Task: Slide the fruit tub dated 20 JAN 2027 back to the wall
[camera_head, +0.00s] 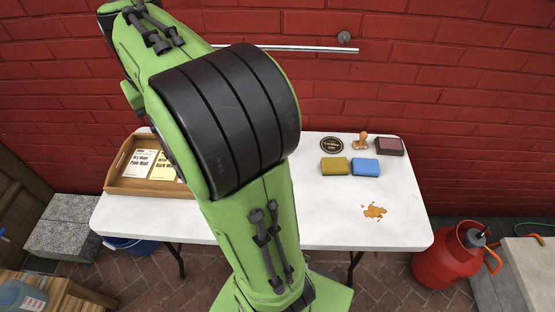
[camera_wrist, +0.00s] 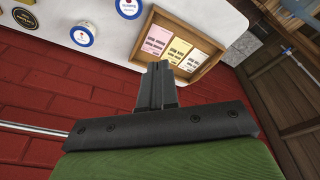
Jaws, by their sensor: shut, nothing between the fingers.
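In the wrist view two round white tubs with blue-edged labels stand on the white table: one tub (camera_wrist: 83,34) close to the table's wall-side edge, the other tub (camera_wrist: 129,8) farther from the wall and cut by the top of the picture. Their dates are too small to read, so I cannot tell which is 20 JAN 2027. My gripper (camera_wrist: 161,84) is shut and empty, apart from both tubs, its fingers showing in front of the wooden tray. In the head view my arm hides both tubs and the gripper.
A wooden tray (camera_head: 117,182) with seed-like packets is at the table's left. At right are a black disc (camera_head: 331,144), a stamp (camera_head: 361,141), a dark pad (camera_head: 389,146), yellow (camera_head: 334,167) and blue (camera_head: 365,167) sponges and a brown spill (camera_head: 374,211). The brick wall (camera_head: 450,110) stands behind.

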